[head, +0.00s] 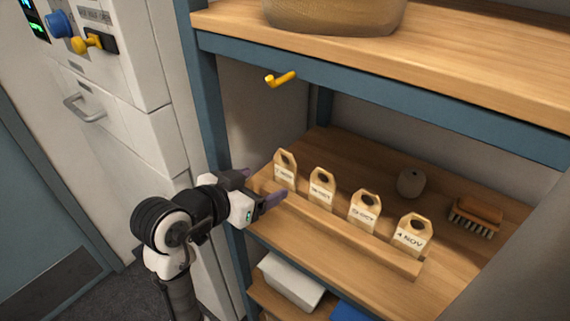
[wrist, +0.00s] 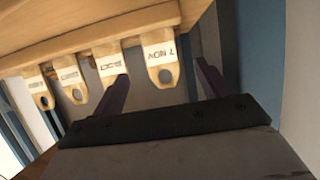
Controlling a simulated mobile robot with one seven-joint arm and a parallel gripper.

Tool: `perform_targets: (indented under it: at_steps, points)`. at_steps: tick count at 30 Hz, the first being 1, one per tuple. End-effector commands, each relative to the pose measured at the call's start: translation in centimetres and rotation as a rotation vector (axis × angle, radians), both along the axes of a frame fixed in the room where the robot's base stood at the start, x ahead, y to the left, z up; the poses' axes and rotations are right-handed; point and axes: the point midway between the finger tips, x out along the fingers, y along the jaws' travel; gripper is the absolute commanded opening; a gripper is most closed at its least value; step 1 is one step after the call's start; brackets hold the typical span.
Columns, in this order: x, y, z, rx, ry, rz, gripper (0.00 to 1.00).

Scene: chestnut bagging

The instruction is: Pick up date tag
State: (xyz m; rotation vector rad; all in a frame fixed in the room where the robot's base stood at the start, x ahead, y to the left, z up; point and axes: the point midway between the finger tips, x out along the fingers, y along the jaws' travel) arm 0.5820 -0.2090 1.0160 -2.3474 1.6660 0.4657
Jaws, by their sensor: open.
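Several wooden date tags with holes in their tops stand in a row along a wooden strip. The leftmost tag (head: 285,170) reads 7 NOV in the wrist view (wrist: 160,54), where the tags appear upside down. The rightmost tag (head: 412,236) reads 4 NOV. The two between them, one (head: 321,189) and another (head: 363,212), carry OCT dates with hard-to-read numbers. My gripper (head: 266,183) is open and empty in front of the leftmost tag. In the wrist view, the 7 NOV tag appears between the two purple fingertips (wrist: 161,72); contact cannot be told.
The tags stand on a wooden shelf (head: 385,165) under an upper shelf with a blue edge (head: 380,85). A yellow hook (head: 281,79) hangs above. A blue post (head: 205,110) stands at left.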

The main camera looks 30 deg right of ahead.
Motion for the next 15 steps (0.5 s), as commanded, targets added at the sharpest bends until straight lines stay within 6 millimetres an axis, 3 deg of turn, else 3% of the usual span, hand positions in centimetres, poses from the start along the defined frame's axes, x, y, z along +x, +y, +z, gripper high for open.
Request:
perform_targets:
  at_steps: [4,15]
  points:
    - [0.7,-2.4,-1.2,0.0,0.003,-0.004,0.76]
    - [1.8,-5.5,-2.5,0.001,0.003,-0.004,0.76]
